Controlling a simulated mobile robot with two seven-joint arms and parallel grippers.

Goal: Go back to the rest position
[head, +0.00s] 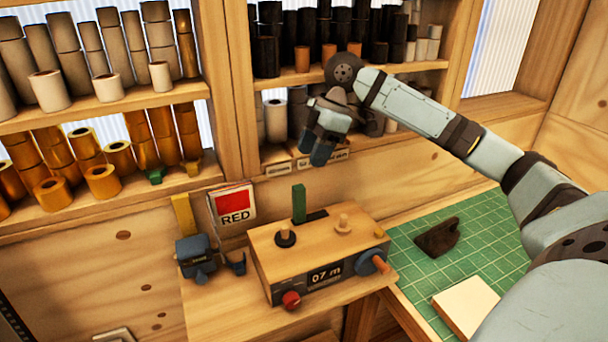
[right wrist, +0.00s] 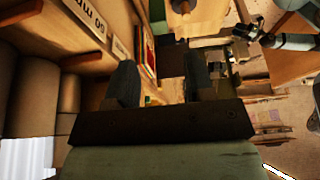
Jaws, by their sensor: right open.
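My right gripper (head: 322,155) hangs in front of the back shelves, above the wooden machine, with its blue-grey fingers pointing down. In the right wrist view its two dark fingers (right wrist: 162,82) stand apart with nothing between them. The right arm reaches in from the right edge over the green mat. No left arm shows in the head view. In the right wrist view a pale arm with a dark end (right wrist: 256,35), which seems to be my left one, shows at the upper right, too small to read its fingers.
The wooden machine (head: 338,252) with a "07 m" display stands below the gripper. A RED card (head: 234,204) and a dark device (head: 196,252) are left of it. Shelves of rolls rise behind. A dark block (head: 437,238) and pale block (head: 466,306) lie on the green mat (head: 488,232).

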